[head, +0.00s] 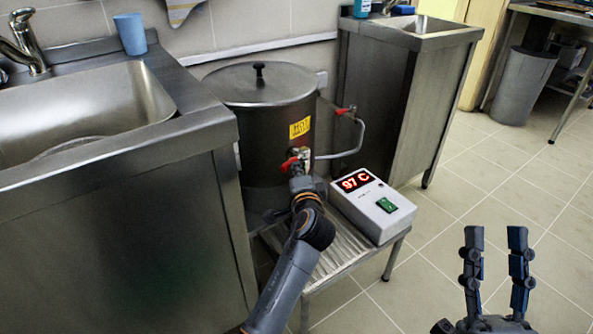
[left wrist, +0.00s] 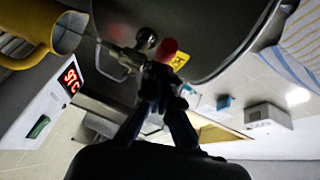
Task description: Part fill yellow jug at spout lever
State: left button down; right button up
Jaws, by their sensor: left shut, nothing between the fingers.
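The steel stockpot (head: 262,115) stands on a low ridged stand with its lid on. Its front spout has a red lever (head: 289,163), and the lever's red end also shows in the left wrist view (left wrist: 167,47). My left gripper (head: 298,182) is at the spout, just below the lever. In the left wrist view its fingers (left wrist: 157,80) are together and empty, close to the lever; contact cannot be told. The yellow jug (left wrist: 28,38) shows at the upper left of the left wrist view, near the spout. I cannot see it in the head view. My right gripper (head: 496,235) is open and empty over the floor.
A white control box (head: 372,207) reading 97 C sits on the stand (head: 335,262), right of the spout. A second red lever (head: 342,111) is on the side pipe. A sink counter (head: 110,165) is at left, another cabinet (head: 400,90) behind right.

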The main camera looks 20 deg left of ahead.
pick_arm(q)
jog(key=a+m+h+p, duration=0.1)
jog(key=a+p, duration=0.1)
jog(key=p, duration=0.3)
jog(key=shift+a+t+h, duration=0.15)
jog(key=shift+t+h, duration=0.25)
pick_arm(e)
notch_tip(320, 180, down, 20)
jog(key=w+d+g+h, duration=0.2)
jog(key=g+h, duration=0.2)
jog(key=g, duration=0.9)
jog(key=shift+d+m+h, duration=0.15)
jog(key=shift+m+h, duration=0.15)
jog(key=shift+h, duration=0.1)
jog(key=shift+w, duration=0.15)
